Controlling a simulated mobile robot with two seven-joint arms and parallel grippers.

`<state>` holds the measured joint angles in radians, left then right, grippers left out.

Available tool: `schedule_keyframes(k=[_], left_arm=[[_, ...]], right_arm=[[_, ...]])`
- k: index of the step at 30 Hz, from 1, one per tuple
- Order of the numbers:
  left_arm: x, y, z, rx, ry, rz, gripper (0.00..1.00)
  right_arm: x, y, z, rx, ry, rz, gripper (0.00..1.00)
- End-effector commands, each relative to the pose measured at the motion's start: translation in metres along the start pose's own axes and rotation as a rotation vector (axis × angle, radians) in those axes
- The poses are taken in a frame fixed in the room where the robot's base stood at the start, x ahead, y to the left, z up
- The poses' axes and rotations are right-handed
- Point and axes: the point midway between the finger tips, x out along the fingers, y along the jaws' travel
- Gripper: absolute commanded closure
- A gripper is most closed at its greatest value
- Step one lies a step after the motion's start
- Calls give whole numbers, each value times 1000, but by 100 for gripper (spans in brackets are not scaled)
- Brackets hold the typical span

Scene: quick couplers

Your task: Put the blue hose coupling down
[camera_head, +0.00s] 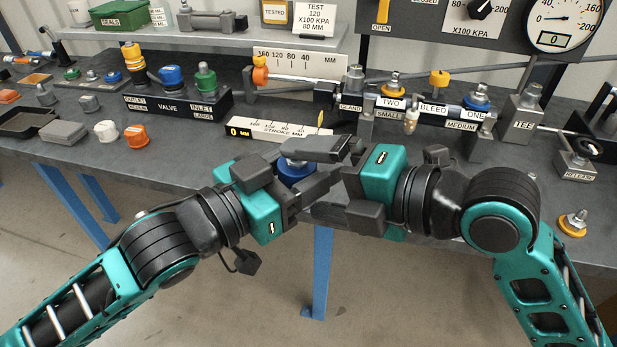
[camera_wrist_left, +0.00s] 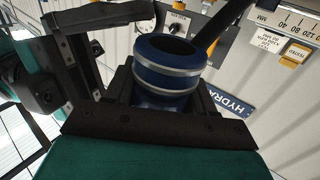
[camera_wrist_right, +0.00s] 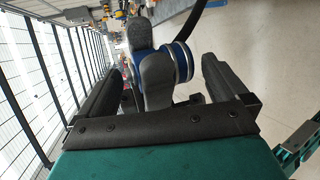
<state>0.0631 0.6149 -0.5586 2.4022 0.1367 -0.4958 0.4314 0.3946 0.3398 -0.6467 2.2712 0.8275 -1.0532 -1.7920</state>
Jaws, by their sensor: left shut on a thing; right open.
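The blue hose coupling (camera_head: 295,172) is a blue ring-shaped body, partly hidden by the fingers in the head view. In the left wrist view the coupling (camera_wrist_left: 168,68) shows two silver bands and an open dark mouth. My left gripper (camera_head: 292,183) is shut on it and holds it in front of the bench's front edge. My right gripper (camera_head: 328,182) is open and faces the left one closely. In the right wrist view the coupling (camera_wrist_right: 181,62) and the grey left fingers (camera_wrist_right: 153,75) show between the open right fingers. Whether the right fingers touch anything cannot be told.
The grey bench (camera_head: 190,160) carries a valve block (camera_head: 178,106) with coloured caps, a stroke scale (camera_head: 278,130), a manifold (camera_head: 430,112) and a tee block (camera_head: 520,115). Bare bench shows in front of the valve block.

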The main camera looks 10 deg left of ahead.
Motion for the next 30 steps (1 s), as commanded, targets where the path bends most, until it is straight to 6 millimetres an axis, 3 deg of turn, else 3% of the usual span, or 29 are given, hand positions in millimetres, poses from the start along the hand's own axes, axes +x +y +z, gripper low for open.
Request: schedule_keyframes(k=[6, 15, 30], left_arm=[[0, 0, -1, 1, 2, 0, 94], [0, 0, -1, 0, 2, 0, 94], [0, 0, 0, 0, 0, 0, 94]], right_arm=[[15, 0, 0, 0, 0, 0, 0], [16, 0, 0, -2, 0, -1, 0], [16, 1, 0, -2, 0, 1, 48]])
